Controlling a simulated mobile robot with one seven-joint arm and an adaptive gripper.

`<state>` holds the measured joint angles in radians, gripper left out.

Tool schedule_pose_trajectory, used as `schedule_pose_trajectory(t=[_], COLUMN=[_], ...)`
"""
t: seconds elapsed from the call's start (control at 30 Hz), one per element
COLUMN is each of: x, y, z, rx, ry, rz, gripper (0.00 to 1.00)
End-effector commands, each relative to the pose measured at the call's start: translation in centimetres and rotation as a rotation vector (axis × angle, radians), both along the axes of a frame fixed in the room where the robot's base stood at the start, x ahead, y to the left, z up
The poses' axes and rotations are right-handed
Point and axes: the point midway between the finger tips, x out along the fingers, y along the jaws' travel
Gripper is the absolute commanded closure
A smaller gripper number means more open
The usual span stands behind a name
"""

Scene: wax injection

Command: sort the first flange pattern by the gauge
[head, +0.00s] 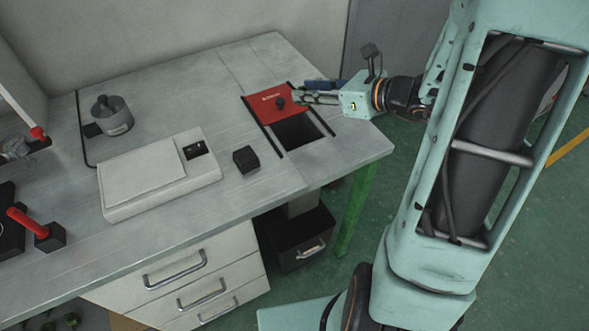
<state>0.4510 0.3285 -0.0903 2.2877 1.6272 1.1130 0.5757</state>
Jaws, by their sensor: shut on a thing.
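My gripper (296,98) is at the far right part of the bench, shut on the black knob (280,102) of a red sliding cover (266,98). The cover sits between two dark rails, behind a dark square opening (298,132) in the bench top that is partly uncovered. A flat white device (145,176) with a small dark window stands left of the opening; I cannot tell if it is the gauge. No flange pattern can be made out.
A small black block (245,159) lies between the white device and the opening. A grey round pot (112,115) stands at back left. Red-handled fixtures (27,222) are at the left edge. A black bin (297,238) stands below the bench beside drawers (180,285).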

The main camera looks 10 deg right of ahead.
Motion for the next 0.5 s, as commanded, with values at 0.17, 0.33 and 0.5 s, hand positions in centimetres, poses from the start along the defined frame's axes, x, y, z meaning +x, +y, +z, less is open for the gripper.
schedule_pose_trajectory(t=[0.17, 0.33, 0.5], x=[0.0, 0.0, 0.0], y=[0.0, 0.0, 0.0], z=[-0.5, -1.9, -4.0], rx=[0.0, 0.001, 0.0], ry=[0.0, 0.001, 0.002], rz=[-0.001, -0.002, -0.002], gripper=[0.9, 0.9, 0.9])
